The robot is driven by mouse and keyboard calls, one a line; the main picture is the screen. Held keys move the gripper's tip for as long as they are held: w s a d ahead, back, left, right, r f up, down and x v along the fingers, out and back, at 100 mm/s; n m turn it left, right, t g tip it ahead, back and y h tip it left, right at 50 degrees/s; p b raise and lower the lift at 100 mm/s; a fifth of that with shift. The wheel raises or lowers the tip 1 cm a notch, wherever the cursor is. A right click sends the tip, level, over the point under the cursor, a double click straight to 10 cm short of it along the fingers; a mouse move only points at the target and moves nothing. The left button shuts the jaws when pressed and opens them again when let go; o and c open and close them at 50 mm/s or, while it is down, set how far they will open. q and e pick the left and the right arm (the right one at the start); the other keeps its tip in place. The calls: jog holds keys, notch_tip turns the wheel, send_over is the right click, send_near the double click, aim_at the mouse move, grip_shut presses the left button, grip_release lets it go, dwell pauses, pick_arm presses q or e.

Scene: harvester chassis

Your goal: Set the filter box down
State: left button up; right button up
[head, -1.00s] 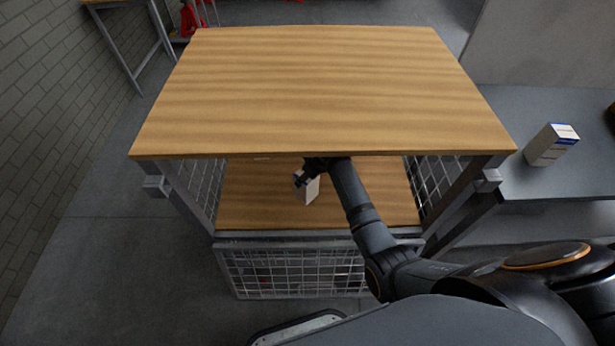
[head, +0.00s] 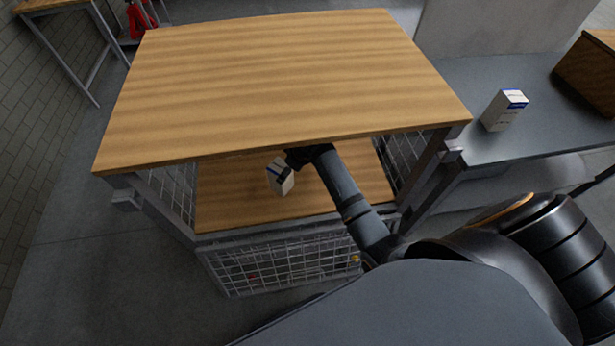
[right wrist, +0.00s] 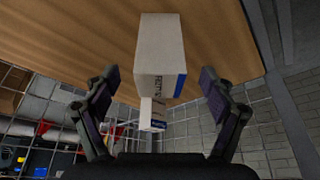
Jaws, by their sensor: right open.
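The filter box (head: 280,178), white with blue, stands on the lower wooden shelf (head: 235,205), under the table's top board. My right gripper (head: 296,160) is beside its upper right part in the head view, partly hidden by the top board's front edge. In the right wrist view the box (right wrist: 162,50) lies ahead between my open fingers (right wrist: 160,80), with clear gaps on both sides. I cannot tell how far its near end is from the fingertips. My left gripper is not in view.
The wooden top board (head: 270,80) overhangs the shelf, with wire mesh (head: 280,268) below and at its sides. Another white and blue box (head: 503,110) stands on the grey table (head: 545,120) at right, near a brown box (head: 590,72). A smaller white and blue item (right wrist: 153,115) shows in the wrist view.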

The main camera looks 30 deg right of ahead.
jog(key=s+d, duration=0.4)
jog(key=s, duration=0.3)
jog(key=shift+s+d+p, duration=0.2)
jog(key=shift+s+p, duration=0.1)
jog(key=shift+s, duration=0.1)
